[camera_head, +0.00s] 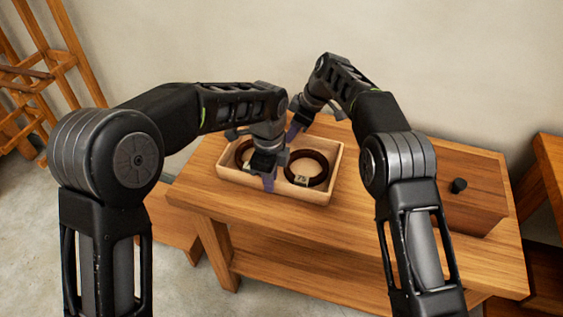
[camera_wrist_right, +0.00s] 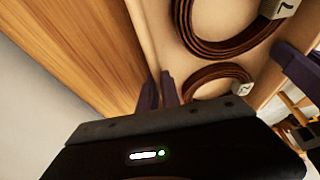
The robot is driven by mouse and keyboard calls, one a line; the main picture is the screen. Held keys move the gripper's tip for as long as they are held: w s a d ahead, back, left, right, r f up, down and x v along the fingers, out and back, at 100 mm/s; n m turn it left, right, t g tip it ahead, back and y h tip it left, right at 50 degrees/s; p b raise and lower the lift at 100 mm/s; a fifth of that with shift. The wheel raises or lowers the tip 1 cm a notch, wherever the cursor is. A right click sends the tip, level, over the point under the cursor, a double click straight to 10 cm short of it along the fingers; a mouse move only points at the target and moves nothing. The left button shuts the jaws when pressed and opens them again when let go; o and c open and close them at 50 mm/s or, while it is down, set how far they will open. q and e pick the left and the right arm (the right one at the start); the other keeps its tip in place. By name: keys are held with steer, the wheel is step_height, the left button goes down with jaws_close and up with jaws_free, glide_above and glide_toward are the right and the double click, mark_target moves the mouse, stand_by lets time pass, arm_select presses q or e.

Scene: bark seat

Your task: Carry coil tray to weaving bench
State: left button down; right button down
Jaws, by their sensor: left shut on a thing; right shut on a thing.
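The coil tray (camera_head: 302,194) is a pale, shallow wooden box that appears to rest on a wooden bench (camera_head: 360,228). It holds two dark brown coils, a right one (camera_head: 323,170) with a numbered tag and a left one (camera_head: 240,152) partly hidden by my arm. My left gripper (camera_head: 269,183) is shut on the tray's near wall. My right gripper (camera_head: 292,133) is shut on the far wall, its grip partly hidden in the head view. In the right wrist view its fingers (camera_wrist_right: 158,92) straddle the tray rim, beside both coils (camera_wrist_right: 205,48).
A brown wooden box (camera_head: 465,190) with a dark knob stands on the bench's right part. Another wooden piece (camera_head: 550,165) stands at the right edge. A wooden rack (camera_head: 40,70) stands at the far left. The wall is close behind the bench.

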arm_select(q)
steer(key=shift+r, duration=0.15)
arm_select(e)
steer(key=shift+r, duration=0.15)
